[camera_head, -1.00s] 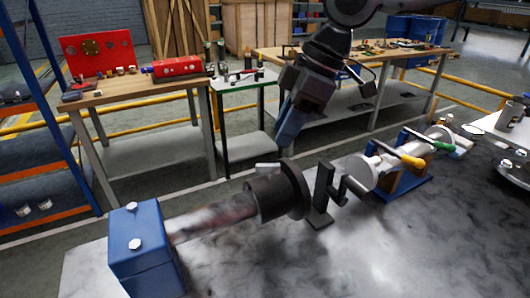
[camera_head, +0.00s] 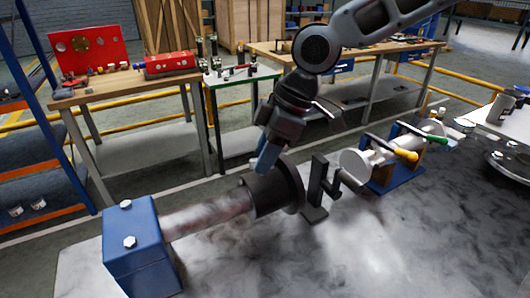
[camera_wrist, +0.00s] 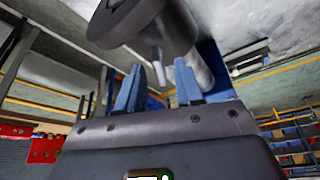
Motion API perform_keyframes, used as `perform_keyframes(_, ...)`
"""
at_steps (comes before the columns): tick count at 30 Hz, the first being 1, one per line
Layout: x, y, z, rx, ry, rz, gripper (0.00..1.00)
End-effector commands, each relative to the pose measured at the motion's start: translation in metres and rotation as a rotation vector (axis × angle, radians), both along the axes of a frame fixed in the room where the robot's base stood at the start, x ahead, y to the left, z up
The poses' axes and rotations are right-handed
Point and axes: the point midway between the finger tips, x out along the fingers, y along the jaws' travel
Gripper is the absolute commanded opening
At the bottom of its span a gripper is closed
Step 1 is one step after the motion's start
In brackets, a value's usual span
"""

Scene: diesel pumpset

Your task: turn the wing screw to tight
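The wing screw (camera_wrist: 159,65) shows in the wrist view as a small pale grey stub sticking out of the dark cylindrical collar (camera_wrist: 140,22). The same collar (camera_head: 274,189) shows in the head view, around the end of a stained pipe. My gripper (camera_head: 265,160) is just above the collar there and covers the wing screw. In the wrist view my gripper (camera_wrist: 158,84) is open, with one blue finger on each side of the screw. Gaps show between the screw and both fingers, and I see no contact.
The stained pipe (camera_head: 212,216) runs left to a blue block (camera_head: 138,250) with pale bolts. A black bracket (camera_head: 316,190) stands just right of the collar. The front of the grey tabletop (camera_head: 300,265) is clear.

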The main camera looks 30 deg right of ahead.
Motion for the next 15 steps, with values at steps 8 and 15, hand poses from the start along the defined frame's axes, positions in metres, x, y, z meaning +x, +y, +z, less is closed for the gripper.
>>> perform_keyframes(8, -0.0001, 0.0, 0.0001, 0.0, 0.0, 0.0, 0.1)
perform_keyframes(15, 0.0, 0.0, 0.0001, 0.0, 0.0, 0.0, 0.0)
